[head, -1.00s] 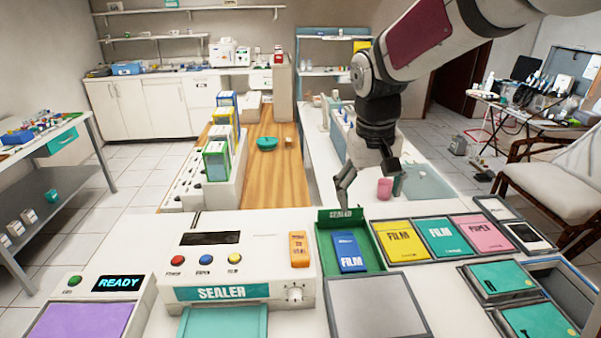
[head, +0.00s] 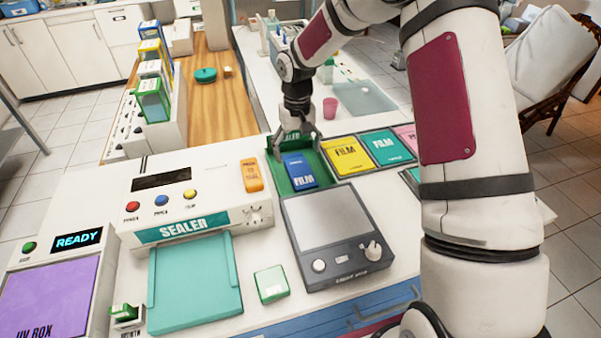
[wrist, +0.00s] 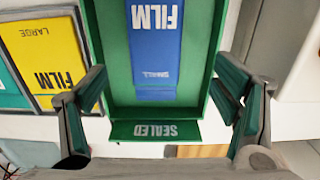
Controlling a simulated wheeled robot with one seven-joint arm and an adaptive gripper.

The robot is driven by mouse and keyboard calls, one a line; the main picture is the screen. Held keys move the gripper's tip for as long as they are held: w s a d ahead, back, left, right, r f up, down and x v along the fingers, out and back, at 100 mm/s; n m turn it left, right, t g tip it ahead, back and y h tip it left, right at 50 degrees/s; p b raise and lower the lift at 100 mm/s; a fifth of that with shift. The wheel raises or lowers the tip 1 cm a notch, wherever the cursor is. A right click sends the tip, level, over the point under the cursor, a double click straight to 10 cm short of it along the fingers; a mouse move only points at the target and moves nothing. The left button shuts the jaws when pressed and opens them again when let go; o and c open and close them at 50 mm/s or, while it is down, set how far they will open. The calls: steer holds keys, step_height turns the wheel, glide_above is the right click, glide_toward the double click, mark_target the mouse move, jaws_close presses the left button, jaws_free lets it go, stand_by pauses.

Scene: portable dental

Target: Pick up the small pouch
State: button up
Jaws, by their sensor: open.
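The small pouch (head: 299,171) is blue with white FILM lettering. My gripper (head: 299,150) is open and empty, pointing down at the tray's back end by the SEALED label. In the wrist view my gripper (wrist: 162,92) has its fingers spread wide, one on each side of the tray.
Yellow (head: 345,155) and teal (head: 387,147) film pouches lie right of the tray. A green-white item (head: 271,284) lies on the counter.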

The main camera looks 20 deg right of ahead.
mark_target(300, 170)
steer(key=shift+d+f+p, duration=0.2)
steer(key=shift+f+p, duration=0.1)
steer(key=shift+f, duration=1.45)
steer(key=shift+d+f+p, duration=0.15)
steer(key=shift+f+p, duration=0.15)
steer(key=shift+f, duration=1.45)
steer(key=c, duration=1.3)
steer(key=shift+o, duration=0.2)
steer(key=shift+r, duration=0.15)
